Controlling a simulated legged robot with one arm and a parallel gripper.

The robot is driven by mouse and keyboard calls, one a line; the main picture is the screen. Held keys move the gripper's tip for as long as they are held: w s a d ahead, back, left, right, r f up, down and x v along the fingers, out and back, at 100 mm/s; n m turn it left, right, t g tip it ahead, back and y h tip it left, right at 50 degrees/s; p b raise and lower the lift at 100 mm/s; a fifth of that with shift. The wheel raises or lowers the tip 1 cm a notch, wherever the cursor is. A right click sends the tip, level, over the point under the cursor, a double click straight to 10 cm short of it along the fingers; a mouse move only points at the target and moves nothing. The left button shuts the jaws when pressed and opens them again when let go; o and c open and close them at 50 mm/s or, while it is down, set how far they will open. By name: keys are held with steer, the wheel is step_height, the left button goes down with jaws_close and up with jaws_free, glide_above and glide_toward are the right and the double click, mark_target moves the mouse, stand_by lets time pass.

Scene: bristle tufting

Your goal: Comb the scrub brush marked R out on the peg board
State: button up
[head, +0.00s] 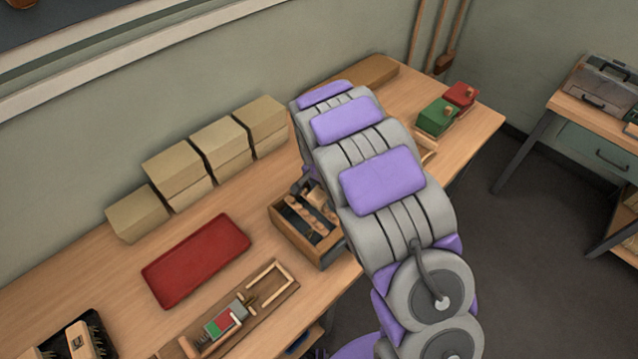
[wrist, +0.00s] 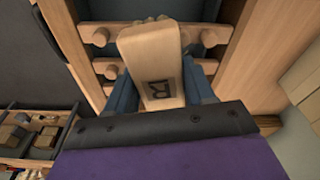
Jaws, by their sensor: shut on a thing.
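In the wrist view, my gripper (wrist: 161,88) is shut on a pale wooden scrub brush (wrist: 150,50) with a dark boxed R on its back. The brush lies over the pegs of the peg board (wrist: 98,36), whose wooden pegs stick out on both sides of it. In the head view, the peg board (head: 283,231) is a wooden box with rows of pegs, partly behind my arm. My arm hides the gripper and held brush there.
A red tray (head: 196,260) and a wooden fixture (head: 283,291) with green and red blocks lie left of the peg board. A black tray (head: 40,352) with a brush (head: 82,341) is at lower left. Cardboard boxes (head: 178,172) line the wall. Green (head: 436,118) and red (head: 460,96) blocks stand at the far end.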

steer(key=shift+s+d, duration=1.55)
steer(key=shift+s, duration=0.05)
steer(key=shift+w+a+p, duration=0.7)
steer(key=shift+w+a, duration=0.75)
steer(key=shift+w, duration=0.05)
steer(key=shift+s+d, duration=1.45)
steer(key=shift+s, duration=0.05)
steer(key=shift+w+a, duration=1.6)
step_height(320, 180, up, 6)
steer(key=w+a+p, duration=0.1)
steer(key=w+a, duration=0.1)
steer(key=shift+w+a+f+p, duration=0.15)
steer(key=shift+w+a+p, duration=0.1)
steer(key=shift+w+p, duration=0.1)
